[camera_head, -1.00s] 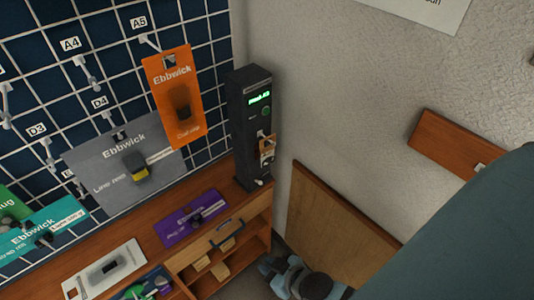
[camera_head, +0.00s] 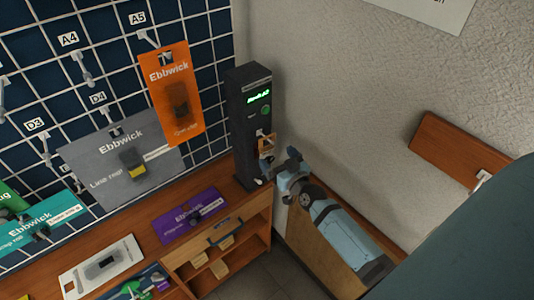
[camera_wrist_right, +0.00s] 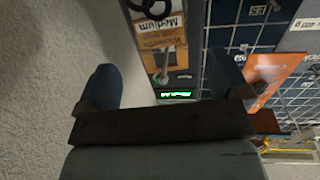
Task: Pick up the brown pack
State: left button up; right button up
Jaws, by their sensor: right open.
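The small brown pack (camera_head: 267,145) hangs on the front of a dark upright device (camera_head: 246,120). In the right wrist view the brown pack (camera_wrist_right: 160,35) shows large, with the word "Medium" on it and a dark hook or ring shape at its top. My right gripper (camera_head: 284,170) is beside the device, just right of and below the pack in the head view. Its two fingers are apart, with the pack showing beyond the gap and nothing held. I cannot tell the exact distance. My left gripper is not in view.
An orange pack (camera_head: 176,95) and a grey pack (camera_head: 120,160) hang on the grid panel left of the device. A purple pack (camera_head: 187,215) and a white pack (camera_head: 100,267) lie on the wooden counter (camera_head: 230,202). A textured wall (camera_head: 350,100) stands at the right.

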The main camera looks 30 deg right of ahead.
aim_at(269, 151)
jog(key=shift+w+f+p, duration=0.1)
jog(key=shift+w+f, duration=0.15)
jog(key=shift+w, duration=0.75)
jog(key=shift+w+f+p, duration=0.15)
jog(key=shift+w+f, duration=0.1)
jog(key=shift+w, duration=0.8)
jog(key=shift+w+f+p, duration=0.1)
jog(key=shift+w+f, duration=0.15)
jog(key=shift+w, duration=0.75)
jog(key=shift+s, duration=0.1)
jog(key=shift+c, duration=0.2)
jog(key=c, duration=1)
jog(key=shift+r, duration=0.15)
jog(key=shift+r, duration=0.3)
jog(key=s, duration=0.6)
jog(key=s+b, duration=0.1)
jog(key=s, duration=0.5)
jog(key=s+b, duration=0.1)
jog(key=s, duration=0.5)
jog(key=shift+a+r, duration=0.3)
jog(key=shift+a, duration=0.05)
